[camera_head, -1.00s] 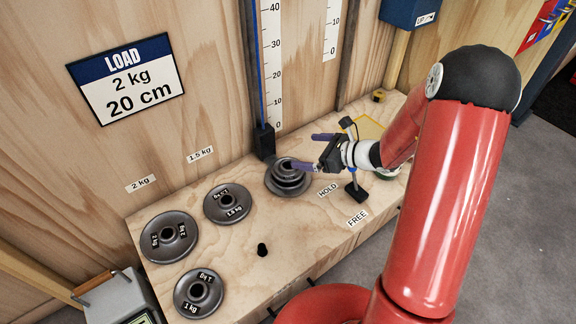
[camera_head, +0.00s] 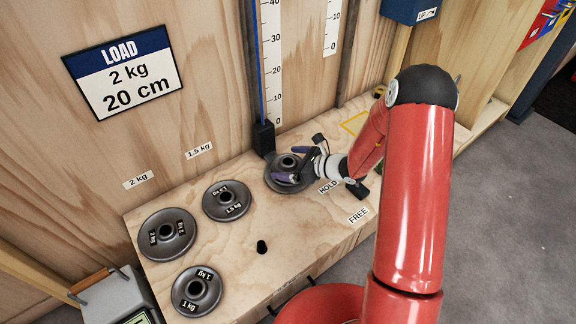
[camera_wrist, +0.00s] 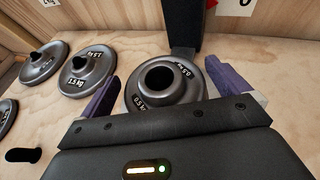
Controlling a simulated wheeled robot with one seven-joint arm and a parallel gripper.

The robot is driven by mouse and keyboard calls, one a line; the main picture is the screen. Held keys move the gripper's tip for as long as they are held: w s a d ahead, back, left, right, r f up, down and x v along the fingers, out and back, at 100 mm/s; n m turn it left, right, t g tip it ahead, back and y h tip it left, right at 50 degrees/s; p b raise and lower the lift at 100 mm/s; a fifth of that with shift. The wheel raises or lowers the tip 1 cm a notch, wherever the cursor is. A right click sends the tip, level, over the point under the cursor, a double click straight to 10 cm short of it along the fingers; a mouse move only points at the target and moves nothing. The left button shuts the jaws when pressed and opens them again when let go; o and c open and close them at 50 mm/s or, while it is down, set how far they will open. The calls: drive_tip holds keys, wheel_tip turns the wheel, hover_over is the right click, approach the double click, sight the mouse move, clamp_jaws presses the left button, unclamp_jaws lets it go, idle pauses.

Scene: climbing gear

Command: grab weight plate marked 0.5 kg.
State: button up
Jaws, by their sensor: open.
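The weight plate with small markings that read like 0.5 (camera_wrist: 140,103) is dark grey and round with a raised hub and centre hole. It lies flat in the wrist view between my gripper's two purple fingers (camera_wrist: 160,76). In the head view this plate (camera_head: 272,176) is at the foot of the ruler post, partly covered by my gripper (camera_head: 292,164). The fingers are open, one on each side of the plate. I cannot tell whether they touch it. Whether another plate lies under it is unclear.
Plates marked 2 kg (camera_head: 153,250), 1.5 kg (camera_head: 216,212) and 1 kg (camera_head: 184,301) lie to the left on the wooden bench. The ruler post (camera_head: 263,138) stands just behind the target plate. A small black peg (camera_head: 262,247) is in front. HOLD and FREE labels are at right.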

drive_tip(key=shift+w+a, duration=0.1)
drive_tip(key=shift+a, duration=0.05)
drive_tip(key=c, duration=1.2)
drive_tip(key=shift+o, duration=0.2)
drive_tip(key=shift+r, duration=0.15)
